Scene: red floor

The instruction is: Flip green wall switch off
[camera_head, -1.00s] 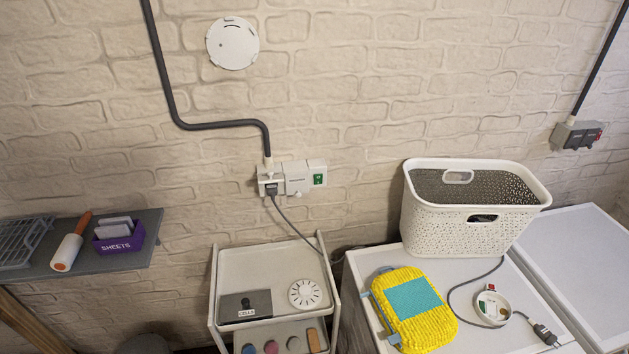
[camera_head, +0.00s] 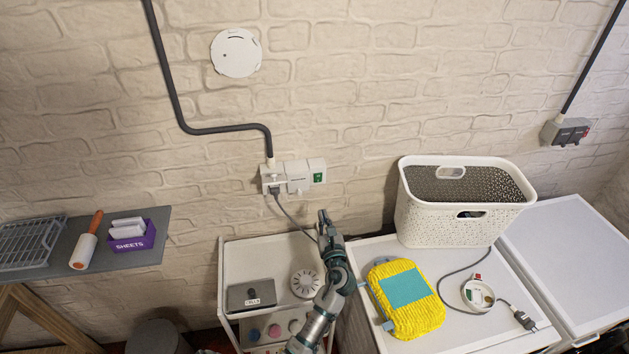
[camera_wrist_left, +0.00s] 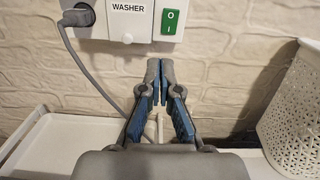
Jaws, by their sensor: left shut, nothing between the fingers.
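The green wall switch (camera_head: 318,177) is at the right end of a white socket strip on the brick wall. It also shows in the left wrist view (camera_wrist_left: 170,21), with "O" at its top and "I" below. A white panel labelled "WASHER" (camera_wrist_left: 128,20) is just left of it. My left gripper (camera_head: 323,213) is shut and empty, below the switch and apart from it. In the left wrist view the fingertips (camera_wrist_left: 160,62) point up at the wall, just under the strip. My right gripper is not in view.
A grey plug with a cable (camera_wrist_left: 78,17) sits in the strip's left socket, and the cable hangs down left of my gripper. A white cart (camera_head: 240,258) stands below. A white basket (camera_head: 462,222) and a yellow cloth item (camera_head: 415,315) are to the right.

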